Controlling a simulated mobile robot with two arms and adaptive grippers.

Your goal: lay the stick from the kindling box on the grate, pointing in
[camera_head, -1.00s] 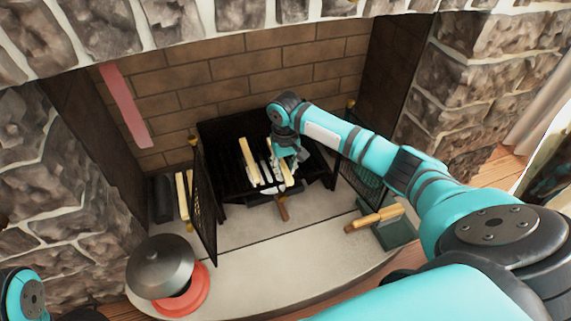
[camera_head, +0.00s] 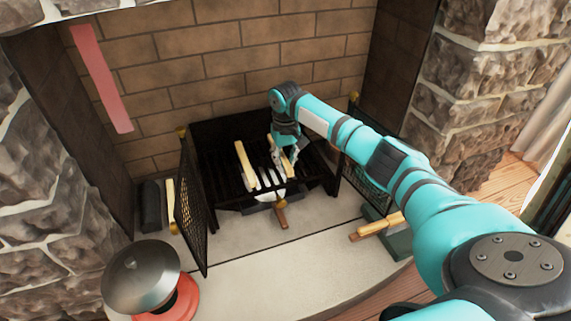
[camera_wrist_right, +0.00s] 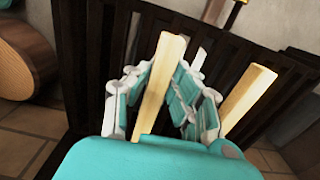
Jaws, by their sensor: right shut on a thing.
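My right gripper (camera_head: 287,152) is over the right part of the black grate (camera_head: 212,178) in the fireplace. In the right wrist view its fingers (camera_wrist_right: 165,90) are shut on a pale stick (camera_wrist_right: 160,80). In the head view this held stick (camera_head: 293,157) is partly hidden by my gripper and slants from the back toward the front of the grate. Whether it touches the bars is hard to tell. A second pale stick (camera_head: 245,165) lies on the grate to its left; it also shows in the right wrist view (camera_wrist_right: 247,97). My left gripper is out of view.
Black mesh screens stand at the left (camera_head: 192,205) and right (camera_head: 366,180) of the grate. A greenish box (camera_head: 398,243) with wood across its top stands at right. A brown handle (camera_head: 281,213) sticks out below the grate.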

